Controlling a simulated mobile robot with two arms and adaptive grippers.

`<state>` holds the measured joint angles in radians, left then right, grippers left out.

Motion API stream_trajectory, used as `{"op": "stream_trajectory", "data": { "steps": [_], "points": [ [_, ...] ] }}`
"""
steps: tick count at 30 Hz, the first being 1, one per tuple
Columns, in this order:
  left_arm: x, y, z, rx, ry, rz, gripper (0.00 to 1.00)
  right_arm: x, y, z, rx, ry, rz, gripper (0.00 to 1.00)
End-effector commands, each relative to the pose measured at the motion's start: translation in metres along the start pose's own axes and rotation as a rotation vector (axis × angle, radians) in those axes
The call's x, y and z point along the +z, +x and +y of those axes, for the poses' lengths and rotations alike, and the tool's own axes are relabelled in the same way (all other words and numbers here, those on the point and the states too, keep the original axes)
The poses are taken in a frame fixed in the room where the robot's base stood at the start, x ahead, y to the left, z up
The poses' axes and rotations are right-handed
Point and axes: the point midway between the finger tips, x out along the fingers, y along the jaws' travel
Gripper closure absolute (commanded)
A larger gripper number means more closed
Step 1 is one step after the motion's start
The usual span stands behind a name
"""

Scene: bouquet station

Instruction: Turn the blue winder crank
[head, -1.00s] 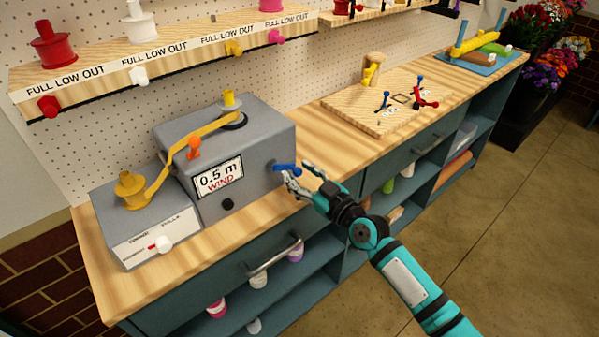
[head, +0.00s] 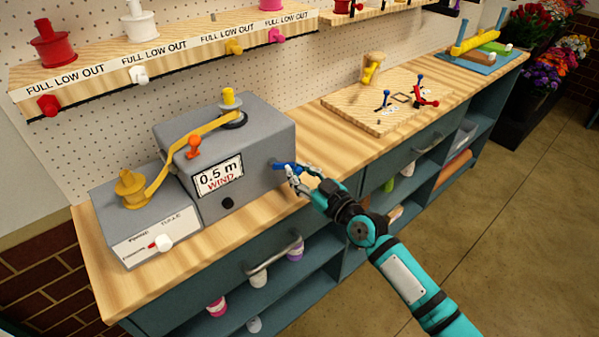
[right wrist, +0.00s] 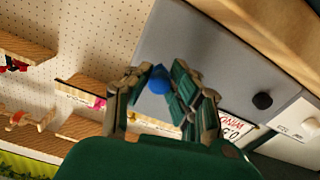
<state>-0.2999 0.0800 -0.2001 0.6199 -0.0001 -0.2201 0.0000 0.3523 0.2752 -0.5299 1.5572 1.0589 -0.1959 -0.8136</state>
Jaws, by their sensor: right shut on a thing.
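The blue winder crank (head: 284,166) sticks out from the right side of the grey winder box (head: 245,178), whose display reads 0.5 m WIND. My right gripper (head: 294,173) is at the crank and shut on its blue handle. In the right wrist view the blue knob (right wrist: 160,80) shows between the fingers of my right gripper (right wrist: 159,88). A yellow ribbon (head: 195,135) runs from a yellow spool (head: 131,190) on the left unit to a yellow-topped post on the winder box. My left gripper is not in view.
An orange knob (head: 193,146) sits on the winder and a black knob (head: 228,203) on its front. A wooden board (head: 375,108) with small blue and red levers stands further right. The worktop between is clear. A spool shelf (head: 160,58) hangs above.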

Motion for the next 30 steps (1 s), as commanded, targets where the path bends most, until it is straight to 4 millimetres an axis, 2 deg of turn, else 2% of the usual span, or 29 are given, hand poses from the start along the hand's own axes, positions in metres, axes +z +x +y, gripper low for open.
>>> {"op": "stream_trajectory", "data": {
  "steps": [11, 30],
  "points": [
    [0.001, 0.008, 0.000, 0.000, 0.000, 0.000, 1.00, 0.009, 0.000, -0.007, 0.000, 0.189, 0.000, 1.00],
    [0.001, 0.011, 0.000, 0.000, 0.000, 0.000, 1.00, 0.019, 0.000, -0.033, 0.000, 0.793, -0.001, 1.00]
  ]
}}
